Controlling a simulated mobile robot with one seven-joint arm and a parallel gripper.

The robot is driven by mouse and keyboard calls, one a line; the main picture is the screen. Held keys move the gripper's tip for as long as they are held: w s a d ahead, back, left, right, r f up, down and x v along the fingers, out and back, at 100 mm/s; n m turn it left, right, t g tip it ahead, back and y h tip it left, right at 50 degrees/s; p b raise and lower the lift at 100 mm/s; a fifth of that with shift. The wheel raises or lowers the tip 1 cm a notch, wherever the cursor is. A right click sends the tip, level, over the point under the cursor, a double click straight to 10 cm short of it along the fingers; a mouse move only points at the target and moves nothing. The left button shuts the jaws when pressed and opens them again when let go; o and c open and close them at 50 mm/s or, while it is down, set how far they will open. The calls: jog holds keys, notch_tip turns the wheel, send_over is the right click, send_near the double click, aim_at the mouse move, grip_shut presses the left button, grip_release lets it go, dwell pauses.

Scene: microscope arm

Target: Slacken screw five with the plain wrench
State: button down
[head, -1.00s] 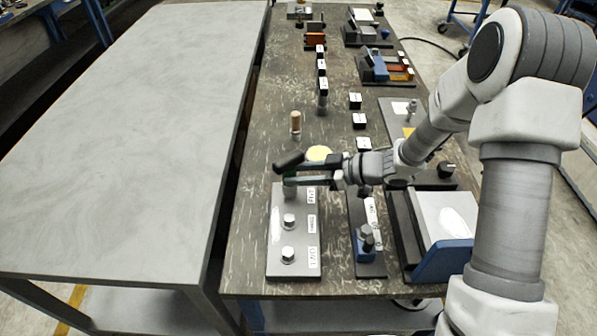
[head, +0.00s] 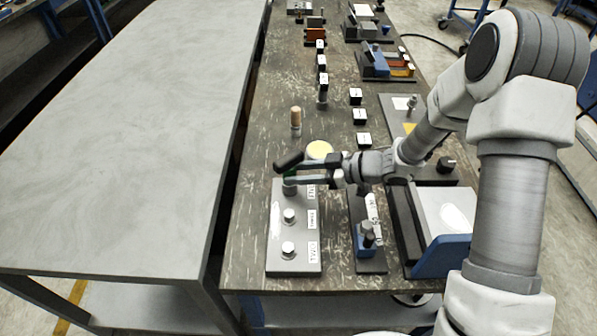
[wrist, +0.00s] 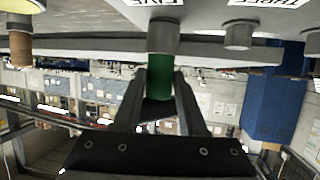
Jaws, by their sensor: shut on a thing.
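My gripper (head: 286,170) is at the far end of a grey screw board (head: 267,255), shut on a green-handled tool. In the wrist view the green handle (wrist: 160,82) is between my fingers (wrist: 160,95), in line with a grey cylindrical end (wrist: 163,36) by the label FIVE (wrist: 158,3). That end meets the board at screw five's place and hides the screw. Whether this is the plain wrench I cannot tell. The screw by label THREE (head: 289,216) and a nearer screw (head: 288,250) are bare.
A wooden-handled tool (head: 296,121) stands upright beyond the board. A yellow-topped round thing (head: 319,150) is close to my gripper. A blue fixture (head: 366,238) and a grey-topped block (head: 446,215) stand to the right. The grey table (head: 120,130) at left is clear.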

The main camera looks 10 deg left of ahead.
jog(key=shift+w+r+n+g+p, duration=0.15)
jog(key=shift+w+n+g+p, duration=0.05)
jog(key=shift+n+g+p, duration=0.6)
jog(key=shift+a+n+g+p, duration=0.1)
jog(key=shift+n+g+p, duration=0.2)
jog(key=shift+g+p, duration=0.15)
jog(key=shift+w+n+g, duration=0.2)
jog(key=shift+n+g, duration=0.7)
jog(key=shift+g, duration=0.05)
jog(key=shift+h, duration=0.3)
jog(key=n+g, duration=0.1)
jog(key=n+g+h, duration=0.1)
jog(key=n+g, duration=0.1)
jog(key=shift+w+a+f, duration=0.2)
jog(key=shift+w, duration=0.1)
jog(key=shift+r+n+g+h, duration=0.1)
jog(key=shift+n+g+h, duration=0.4)
jog(key=shift+g, duration=0.2)
jog(key=shift+b, duration=0.3)
